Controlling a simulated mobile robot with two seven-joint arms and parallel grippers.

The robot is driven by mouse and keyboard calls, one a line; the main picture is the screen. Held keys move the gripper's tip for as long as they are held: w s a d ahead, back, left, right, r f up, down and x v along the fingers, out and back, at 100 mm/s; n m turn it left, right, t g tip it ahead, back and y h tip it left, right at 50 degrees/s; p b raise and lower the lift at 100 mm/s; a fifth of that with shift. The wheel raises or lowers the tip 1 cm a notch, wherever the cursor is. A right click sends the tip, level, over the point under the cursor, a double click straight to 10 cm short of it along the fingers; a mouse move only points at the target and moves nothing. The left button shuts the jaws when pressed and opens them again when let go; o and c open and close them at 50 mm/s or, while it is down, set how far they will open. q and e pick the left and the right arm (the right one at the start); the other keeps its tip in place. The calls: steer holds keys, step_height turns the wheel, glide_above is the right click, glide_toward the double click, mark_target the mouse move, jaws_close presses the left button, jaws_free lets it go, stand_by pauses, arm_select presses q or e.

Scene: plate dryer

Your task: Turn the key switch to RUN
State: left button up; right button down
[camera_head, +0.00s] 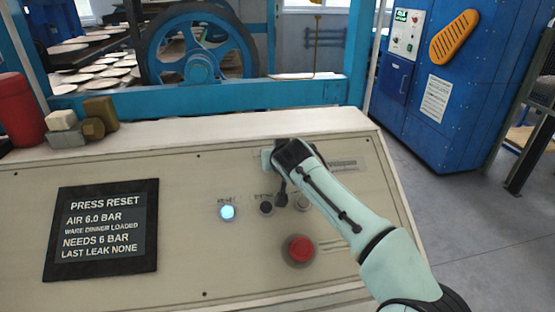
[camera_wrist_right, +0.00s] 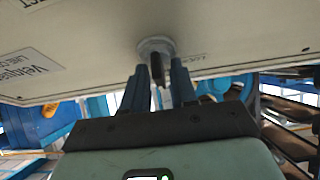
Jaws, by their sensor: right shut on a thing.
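The key switch shows in the right wrist view as a round grey collar (camera_wrist_right: 156,46) on the beige panel, with a dark key (camera_wrist_right: 157,72) standing out from it. My right gripper (camera_wrist_right: 163,75) has its two fingers on either side of the key and is shut on it. In the head view my right gripper (camera_head: 281,200) is at the panel's right part and hides most of the switch. The switch's position marks cannot be read. My left gripper is not in view.
The sloping control panel (camera_head: 190,270) carries a lit blue-white button (camera_head: 227,212), a dark knob (camera_head: 265,207), a grey button (camera_head: 302,202), a red mushroom button (camera_head: 299,250) and a display (camera_head: 102,228) reading "PRESS RESET". A red canister (camera_head: 20,110) and small blocks (camera_head: 100,112) stand on the ledge.

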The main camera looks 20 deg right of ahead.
steer(key=c, duration=1.2)
jaws_free()
steer(key=v, duration=1.3)
steer(key=shift+s+b, duration=0.2)
steer(key=shift+b, duration=0.25)
steer(key=shift+a, duration=0.1)
